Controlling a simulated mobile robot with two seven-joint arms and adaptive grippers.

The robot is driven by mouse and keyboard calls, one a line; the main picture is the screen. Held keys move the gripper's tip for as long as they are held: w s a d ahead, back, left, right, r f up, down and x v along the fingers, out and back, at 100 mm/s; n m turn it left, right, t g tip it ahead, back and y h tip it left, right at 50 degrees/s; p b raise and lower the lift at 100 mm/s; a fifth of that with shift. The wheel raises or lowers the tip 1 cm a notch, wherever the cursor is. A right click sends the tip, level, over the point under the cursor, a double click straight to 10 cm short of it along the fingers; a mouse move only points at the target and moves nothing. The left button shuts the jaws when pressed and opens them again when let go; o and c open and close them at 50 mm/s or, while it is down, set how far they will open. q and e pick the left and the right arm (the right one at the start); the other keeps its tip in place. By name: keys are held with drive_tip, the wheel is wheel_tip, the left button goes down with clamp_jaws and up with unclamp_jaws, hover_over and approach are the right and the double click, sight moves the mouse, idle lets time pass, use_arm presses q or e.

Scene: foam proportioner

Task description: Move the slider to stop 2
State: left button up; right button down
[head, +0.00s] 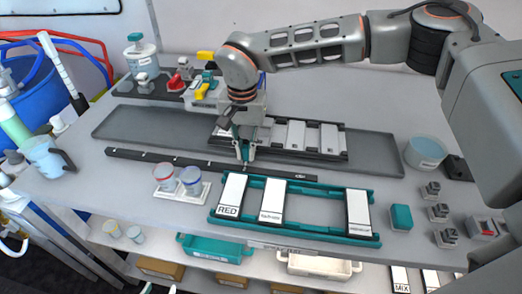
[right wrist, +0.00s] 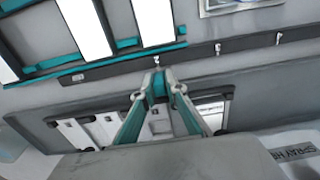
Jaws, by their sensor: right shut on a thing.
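A long dark rail (head: 150,157) with small pale marks lies across the table, in front of the grey tray. It also crosses the upper part of the right wrist view (right wrist: 245,47). My right gripper (head: 244,158) points down at the rail, right of its middle. I cannot read the stop numbers. My left gripper is not in view.
A teal rack (head: 320,236) with white cards stands in front of the rail. Two small cups (head: 178,178) stand on a white holder to the left. Behind the rail, a long grey tray (head: 375,155) holds a dark rack with grey cards. A blue-topped tub (head: 426,152) is at right.

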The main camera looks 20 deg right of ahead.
drive_tip(key=shift+w+r, duration=0.1)
drive_tip(key=c, duration=2)
unclamp_jaws()
drive_tip(key=shift+c, duration=0.2)
wheel_tip(320, 180, up, 12)
